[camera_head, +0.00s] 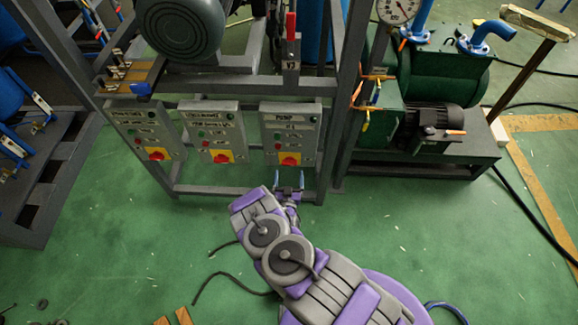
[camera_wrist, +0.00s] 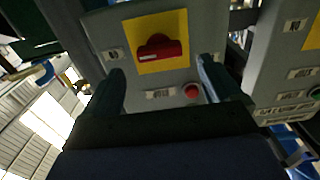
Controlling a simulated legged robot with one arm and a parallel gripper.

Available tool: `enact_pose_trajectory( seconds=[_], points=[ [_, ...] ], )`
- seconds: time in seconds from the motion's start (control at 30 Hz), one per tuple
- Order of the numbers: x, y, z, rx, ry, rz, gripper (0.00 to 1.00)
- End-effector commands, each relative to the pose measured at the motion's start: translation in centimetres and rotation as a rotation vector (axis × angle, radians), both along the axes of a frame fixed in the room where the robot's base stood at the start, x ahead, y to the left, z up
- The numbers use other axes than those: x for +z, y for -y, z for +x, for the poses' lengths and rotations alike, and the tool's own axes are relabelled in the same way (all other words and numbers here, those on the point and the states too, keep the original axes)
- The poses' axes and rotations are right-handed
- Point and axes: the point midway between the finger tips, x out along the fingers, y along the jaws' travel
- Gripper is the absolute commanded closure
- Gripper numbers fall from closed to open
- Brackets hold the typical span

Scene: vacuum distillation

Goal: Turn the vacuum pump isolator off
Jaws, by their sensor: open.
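The pump isolator is a red rotary knob (camera_head: 290,160) on a yellow plate, low on the right-hand grey control box (camera_head: 276,135), whose label reads PUMP. The knob also shows large in the wrist view (camera_wrist: 160,47), with a small white mark on its left part. My gripper (camera_head: 289,180) is open and empty just below that box, pointing up at it. In the wrist view, its two fingers (camera_wrist: 162,68) stand apart, either side of the knob's lower side. I see no contact with the knob. A red button (camera_wrist: 192,91) shows between the fingers.
Two similar control boxes stand to the left, the middle one (camera_head: 216,136) close beside the pump box. Grey frame posts and a lower rail surround the boxes. A green pump with a black motor (camera_head: 433,122) stands at right. Green floor around my arm is mostly clear.

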Motion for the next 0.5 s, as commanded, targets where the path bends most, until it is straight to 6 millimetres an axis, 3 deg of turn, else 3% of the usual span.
enact_pose_trajectory(
  seconds=[0.2, 0.5],
  points=[
    [-0.1, 0.0, 3.6, 0.000, 0.002, 0.002, 0.08],
    [0.0, -0.1, 5.4, 0.001, 0.001, 0.000, 0.08]
  ],
)
